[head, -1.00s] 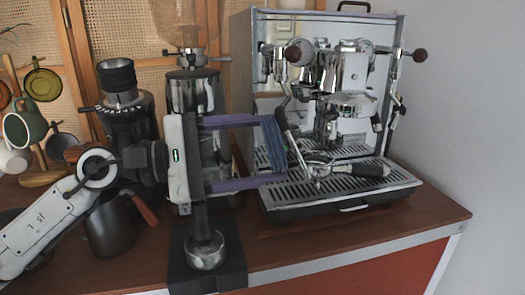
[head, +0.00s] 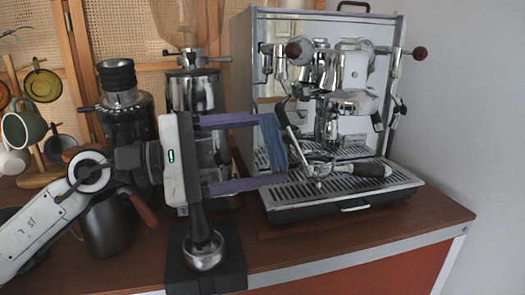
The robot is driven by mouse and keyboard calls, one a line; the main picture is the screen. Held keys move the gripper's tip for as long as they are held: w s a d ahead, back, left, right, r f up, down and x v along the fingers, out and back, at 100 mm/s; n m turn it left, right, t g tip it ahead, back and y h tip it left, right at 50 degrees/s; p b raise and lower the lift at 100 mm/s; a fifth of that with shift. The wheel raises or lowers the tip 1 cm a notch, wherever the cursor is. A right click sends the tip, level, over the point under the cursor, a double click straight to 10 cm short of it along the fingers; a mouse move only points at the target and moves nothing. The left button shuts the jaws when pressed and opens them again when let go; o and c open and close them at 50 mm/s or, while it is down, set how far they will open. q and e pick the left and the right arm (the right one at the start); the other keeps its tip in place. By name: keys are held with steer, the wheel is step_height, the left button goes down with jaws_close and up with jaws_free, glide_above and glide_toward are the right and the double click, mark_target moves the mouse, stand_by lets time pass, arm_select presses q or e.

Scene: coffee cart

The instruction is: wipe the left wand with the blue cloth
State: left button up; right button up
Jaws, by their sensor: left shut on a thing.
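My left gripper (head: 274,149) reaches in from the left, with its purple fingers pointing right. It is shut on the folded blue cloth (head: 271,143), which stands between the fingertips. The left wand (head: 291,133) is a thin metal tube with a dark sleeve, hanging at a slant from the left side of the espresso machine (head: 330,75). The cloth is right beside the wand in the picture, to its left. I cannot tell whether they touch. My right gripper is not in view.
A tamper (head: 204,252) on a black mat (head: 232,269), grinders (head: 193,95) and a dark pitcher (head: 107,228) crowd the left. The counter's front right (head: 430,212) is clear.

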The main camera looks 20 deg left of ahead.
arm_select(q)
steer(key=s+d+f+b, duration=0.1)
steer(key=s+f+b, duration=0.1)
steer(key=b, duration=0.3)
steer(key=shift+d, duration=0.15)
stand_by(2.0)
steer(key=shift+w, duration=0.1)
